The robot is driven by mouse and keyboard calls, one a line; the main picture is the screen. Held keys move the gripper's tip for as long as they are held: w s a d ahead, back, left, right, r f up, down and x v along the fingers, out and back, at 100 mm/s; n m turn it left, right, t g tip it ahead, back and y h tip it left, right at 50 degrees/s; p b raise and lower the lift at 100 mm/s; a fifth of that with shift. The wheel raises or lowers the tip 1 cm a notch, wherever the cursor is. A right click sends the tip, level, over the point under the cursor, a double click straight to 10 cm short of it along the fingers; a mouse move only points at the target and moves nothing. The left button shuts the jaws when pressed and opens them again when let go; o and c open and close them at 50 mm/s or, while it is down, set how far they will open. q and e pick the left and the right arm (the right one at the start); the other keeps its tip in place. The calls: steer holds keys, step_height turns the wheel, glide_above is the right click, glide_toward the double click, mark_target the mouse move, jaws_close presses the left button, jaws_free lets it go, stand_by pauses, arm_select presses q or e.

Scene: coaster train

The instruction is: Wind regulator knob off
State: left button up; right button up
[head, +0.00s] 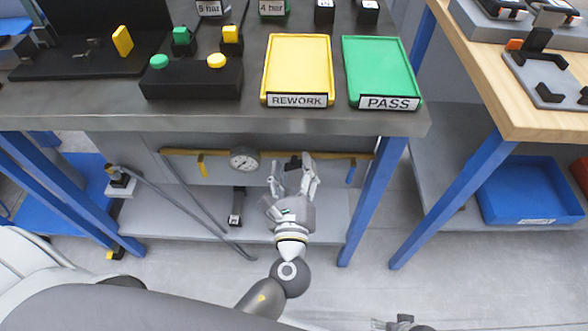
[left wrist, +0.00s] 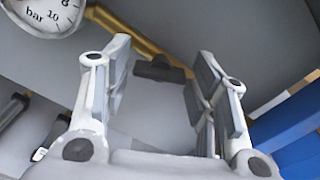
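The dark regulator knob (head: 294,160) sits on the brass-coloured pipe (head: 225,153) under the bench, right of the round pressure gauge (head: 244,160). In the left wrist view the knob (left wrist: 160,68) shows as a black shape beyond and between the fingers. My left gripper (head: 295,172) is open, with its fingers pointing at the knob; the wrist view shows clear space between the fingers (left wrist: 160,88). I see no finger closed on the knob. A part of my right gripper (head: 399,323) shows at the bottom edge of the head view, too cut off to read.
A yellow handle (head: 202,166) and a blue handle (head: 351,172) hang from the pipe. The bench top (head: 300,119) overhangs the arm. Blue bench legs (head: 376,195) stand to the right. A grey lower shelf (head: 180,217) lies beneath the pipe.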

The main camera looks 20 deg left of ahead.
arm_select(q)
steer(key=shift+o, duration=0.6)
steer(key=v, duration=1.2)
